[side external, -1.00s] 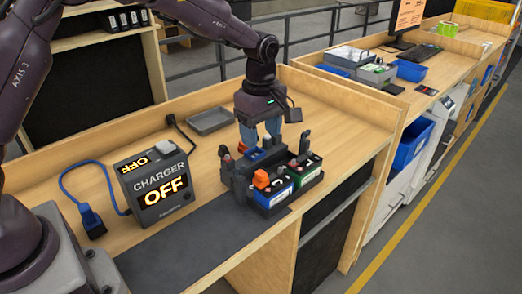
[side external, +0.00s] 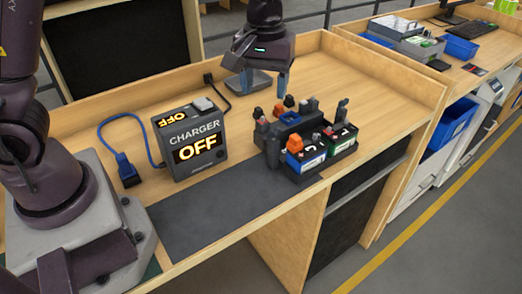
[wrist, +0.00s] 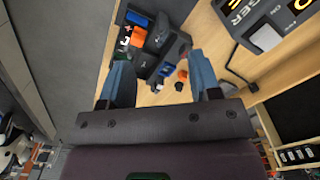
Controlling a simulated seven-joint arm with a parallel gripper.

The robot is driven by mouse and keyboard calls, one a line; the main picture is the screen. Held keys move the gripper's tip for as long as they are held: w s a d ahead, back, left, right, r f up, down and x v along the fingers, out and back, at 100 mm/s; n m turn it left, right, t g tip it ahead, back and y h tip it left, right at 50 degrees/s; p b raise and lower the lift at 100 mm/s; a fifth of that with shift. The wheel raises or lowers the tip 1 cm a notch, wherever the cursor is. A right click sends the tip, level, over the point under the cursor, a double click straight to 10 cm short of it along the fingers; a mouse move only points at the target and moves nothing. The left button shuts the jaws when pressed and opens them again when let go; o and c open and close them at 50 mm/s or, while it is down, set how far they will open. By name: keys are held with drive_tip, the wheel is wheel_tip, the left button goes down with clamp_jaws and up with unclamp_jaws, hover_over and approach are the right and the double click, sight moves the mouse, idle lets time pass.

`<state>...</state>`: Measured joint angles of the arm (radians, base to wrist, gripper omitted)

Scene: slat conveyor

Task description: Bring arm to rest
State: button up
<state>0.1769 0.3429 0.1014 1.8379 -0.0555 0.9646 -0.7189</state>
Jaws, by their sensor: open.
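My gripper (side external: 264,82) is above the bench, behind the battery holder in the side view. Its two blue fingers are apart, with nothing between them. In the wrist view the fingers (wrist: 160,82) also stand wide apart and empty. The dark battery holder (side external: 273,152) stands at the bench's front edge and carries a blue battery (side external: 309,158) and a green-sided battery (side external: 343,136).
The charger (side external: 190,142) reads OFF and stands left of the holder. A blue plug (side external: 127,170) with a cable lies left of it. A grey tray (side external: 258,80) is partly hidden behind my gripper. Bare bench top (side external: 345,75) lies to the right.

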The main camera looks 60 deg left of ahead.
drive_tip(key=s+a+r+m+t, duration=0.2)
drive_tip(key=s+r, duration=0.3)
drive_tip(key=s, duration=0.4)
drive_tip(key=s+a+r+m+t, duration=0.1)
drive_tip(key=s+r+m+t, duration=0.2)
drive_tip(key=s, duration=0.7)
wheel_tip(320, 180, up, 3)
drive_tip(key=m, duration=0.2)
drive_tip(key=shift+a+m+t, duration=0.3)
drive_tip(key=shift+a, duration=0.1)
